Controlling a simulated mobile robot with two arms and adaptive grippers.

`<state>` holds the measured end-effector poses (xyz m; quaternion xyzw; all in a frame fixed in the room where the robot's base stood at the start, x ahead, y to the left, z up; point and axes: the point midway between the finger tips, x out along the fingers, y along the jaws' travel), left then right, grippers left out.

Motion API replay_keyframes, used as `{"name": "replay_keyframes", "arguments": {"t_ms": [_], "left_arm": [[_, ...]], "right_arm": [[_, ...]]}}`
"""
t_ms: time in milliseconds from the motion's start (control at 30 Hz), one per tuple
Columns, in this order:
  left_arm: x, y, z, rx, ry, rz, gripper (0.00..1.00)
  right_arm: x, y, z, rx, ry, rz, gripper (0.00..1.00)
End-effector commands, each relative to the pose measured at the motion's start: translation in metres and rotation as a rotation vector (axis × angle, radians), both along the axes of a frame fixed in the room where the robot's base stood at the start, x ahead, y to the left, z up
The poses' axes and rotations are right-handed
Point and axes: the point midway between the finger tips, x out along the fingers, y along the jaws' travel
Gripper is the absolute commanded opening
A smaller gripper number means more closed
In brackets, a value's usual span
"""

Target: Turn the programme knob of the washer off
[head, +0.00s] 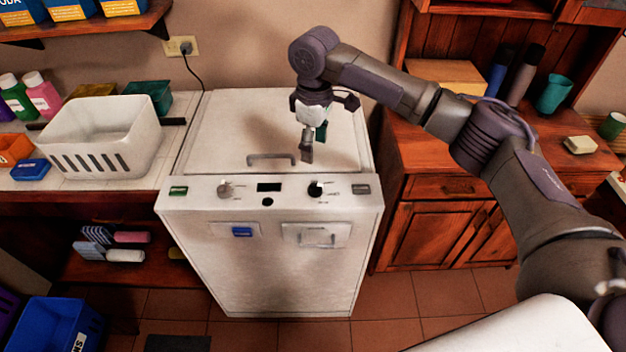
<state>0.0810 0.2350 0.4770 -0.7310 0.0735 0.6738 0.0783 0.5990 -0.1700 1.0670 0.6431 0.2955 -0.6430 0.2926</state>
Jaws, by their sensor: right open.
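The washer (270,270) is a white top-loading box with a control strip along its front top edge. A light grey knob (225,190) sits left on the strip, and a black knob (316,188) sits right of the small dark display (269,187). I cannot read the markings, so which knob is the programme knob is unclear. My right gripper (307,153) is open and empty, pointing down above the washer lid, just behind the black knob and apart from it in the picture. My left gripper is not in view.
The lid has a grey handle (271,158) left of my gripper. A white basket (103,137) stands on the left counter. A wooden cabinet (440,190) stands close on the right. The floor before the washer is mostly clear.

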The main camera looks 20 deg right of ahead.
Motion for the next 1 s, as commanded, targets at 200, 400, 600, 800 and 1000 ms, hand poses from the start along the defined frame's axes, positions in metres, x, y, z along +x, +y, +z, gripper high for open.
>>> {"name": "replay_keyframes", "arguments": {"t_ms": [200,400,600,800,1000], "left_arm": [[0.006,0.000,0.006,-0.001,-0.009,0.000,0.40],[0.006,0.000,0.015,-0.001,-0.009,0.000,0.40],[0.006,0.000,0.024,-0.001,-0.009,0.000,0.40],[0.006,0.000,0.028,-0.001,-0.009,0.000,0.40],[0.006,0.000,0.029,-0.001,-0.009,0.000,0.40]], "right_arm": [[0.000,-0.003,-0.012,-0.005,0.007,-0.005,0.63],[0.000,-0.003,-0.052,-0.005,0.007,-0.005,0.63],[0.000,-0.002,-0.094,-0.005,0.005,-0.005,0.63],[0.000,-0.002,-0.123,-0.003,0.004,-0.004,0.63],[0.000,-0.002,-0.134,-0.004,0.002,-0.004,0.63]]}}
